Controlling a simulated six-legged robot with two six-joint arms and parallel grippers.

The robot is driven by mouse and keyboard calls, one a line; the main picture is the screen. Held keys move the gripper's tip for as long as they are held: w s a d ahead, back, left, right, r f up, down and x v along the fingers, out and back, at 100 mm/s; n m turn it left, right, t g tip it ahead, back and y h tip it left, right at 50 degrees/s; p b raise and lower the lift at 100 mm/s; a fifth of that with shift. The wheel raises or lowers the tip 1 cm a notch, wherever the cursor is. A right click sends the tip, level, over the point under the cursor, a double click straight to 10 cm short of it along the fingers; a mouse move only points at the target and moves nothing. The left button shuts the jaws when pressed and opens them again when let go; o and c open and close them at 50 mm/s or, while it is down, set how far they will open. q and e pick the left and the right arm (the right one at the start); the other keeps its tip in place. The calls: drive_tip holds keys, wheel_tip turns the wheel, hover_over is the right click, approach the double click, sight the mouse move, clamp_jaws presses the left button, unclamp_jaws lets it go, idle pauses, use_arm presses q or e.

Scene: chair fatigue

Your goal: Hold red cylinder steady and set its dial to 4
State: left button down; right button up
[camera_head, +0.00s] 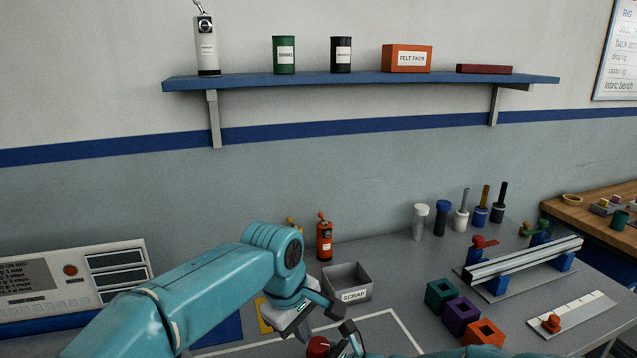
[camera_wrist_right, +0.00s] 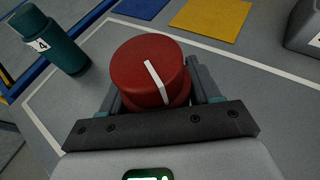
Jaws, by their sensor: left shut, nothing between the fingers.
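The red cylinder (camera_head: 318,346) shows partly at the bottom edge of the head view. In the right wrist view the red cylinder (camera_wrist_right: 148,72) fills the middle, with a white pointer line on its round top. My right gripper (camera_wrist_right: 155,90) has one finger on each side of it, close against its lower part. My left gripper (camera_head: 303,333) is shut and empty, just above and left of the red cylinder in the head view. Number marks around the dial cannot be made out. A teal cylinder (camera_wrist_right: 62,50) labelled 4 stands at the upper left in the right wrist view.
A grey scrap box (camera_head: 347,288) stands behind the grippers. A small orange cylinder (camera_head: 324,240) is behind it. Teal, purple and orange blocks (camera_head: 462,316) and a metal rail (camera_head: 525,262) lie to the right. A control panel (camera_head: 70,285) is at the left.

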drive_tip(key=o, duration=0.4)
